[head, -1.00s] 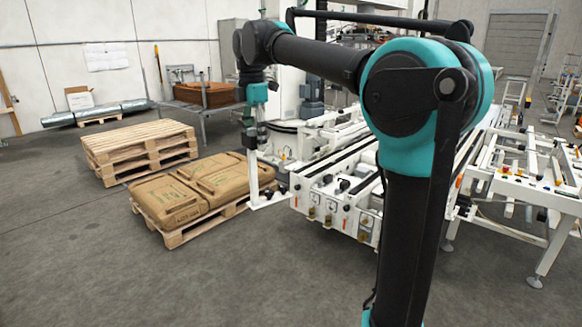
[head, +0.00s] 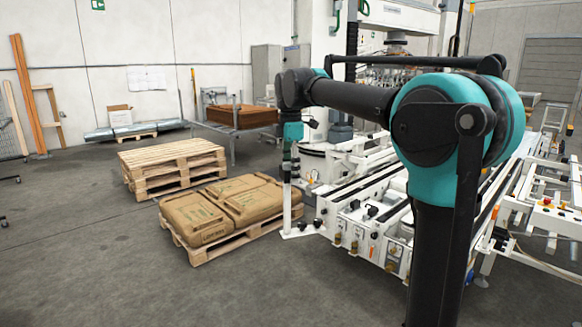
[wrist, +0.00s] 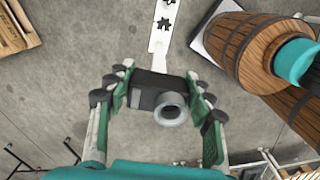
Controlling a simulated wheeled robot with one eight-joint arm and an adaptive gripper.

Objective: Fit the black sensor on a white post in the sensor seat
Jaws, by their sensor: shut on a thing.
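The black sensor (wrist: 157,91), with a round grey lens, sits between the green fingers of my gripper (wrist: 152,98) in the wrist view. My gripper is shut on it. In the head view my gripper (head: 291,150) is small and at the top of the white post (head: 287,198), where the sensor is hard to make out. The post looks upright, with a flat white plate (head: 300,231) at its foot, beside the conveyor. In the wrist view a white plate (wrist: 157,42) with black toothed shapes lies beyond the sensor. I cannot tell which part is the seat.
A pallet with brown sacks (head: 230,204) stands just left of the post. Empty stacked pallets (head: 172,163) stand behind it. The white conveyor machine (head: 365,225) is close on the right. Bare grey floor (head: 100,270) is free at the front left.

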